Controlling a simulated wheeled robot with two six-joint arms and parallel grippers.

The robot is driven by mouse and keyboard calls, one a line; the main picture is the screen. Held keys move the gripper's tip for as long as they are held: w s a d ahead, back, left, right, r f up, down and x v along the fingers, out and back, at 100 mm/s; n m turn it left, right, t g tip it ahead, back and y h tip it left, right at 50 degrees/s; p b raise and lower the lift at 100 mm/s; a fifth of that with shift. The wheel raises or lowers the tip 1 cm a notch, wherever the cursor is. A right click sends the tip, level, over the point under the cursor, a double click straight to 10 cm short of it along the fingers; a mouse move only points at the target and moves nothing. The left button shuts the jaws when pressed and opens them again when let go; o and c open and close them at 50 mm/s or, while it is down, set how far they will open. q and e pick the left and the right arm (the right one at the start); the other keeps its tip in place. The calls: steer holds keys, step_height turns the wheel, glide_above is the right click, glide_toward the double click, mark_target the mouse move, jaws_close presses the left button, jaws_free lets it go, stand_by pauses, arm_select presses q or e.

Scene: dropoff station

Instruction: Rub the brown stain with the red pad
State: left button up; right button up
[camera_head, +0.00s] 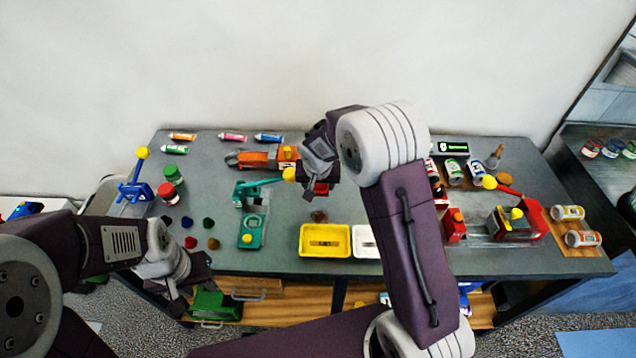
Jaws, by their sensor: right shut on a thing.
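The brown stain (320,216) is a small dark brown patch on the grey table top, just behind the yellow tray. The red pad (321,188) shows as a small red piece below my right gripper (319,180), a little behind the stain. My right gripper is shut on the red pad, partly hidden by my wrist. I cannot tell whether the pad touches the table. My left gripper (190,285) hangs low at the table's front left edge, apart from pad and stain. Its finger opening is unclear.
A yellow tray (325,254) and a white tray (366,241) stand in front of the stain. A teal device (250,231) is to the left, and an orange toy vehicle (258,159) behind. My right forearm hides part of the table to the stain's right.

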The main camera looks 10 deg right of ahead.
mark_target(319, 194)
steer(key=shift+s+f, duration=0.2)
steer(key=shift+s, duration=0.05)
steer(key=shift+f+b, duration=0.35)
steer(key=shift+b, duration=0.15)
steer(key=f+b, duration=0.2)
steer(key=f, duration=0.1)
steer(key=f+b, duration=0.1)
steer(key=shift+w+f, duration=0.25)
steer(key=shift+s+f, duration=0.15)
steer(key=shift+f+b, duration=1)
steer(key=shift+b, duration=0.3)
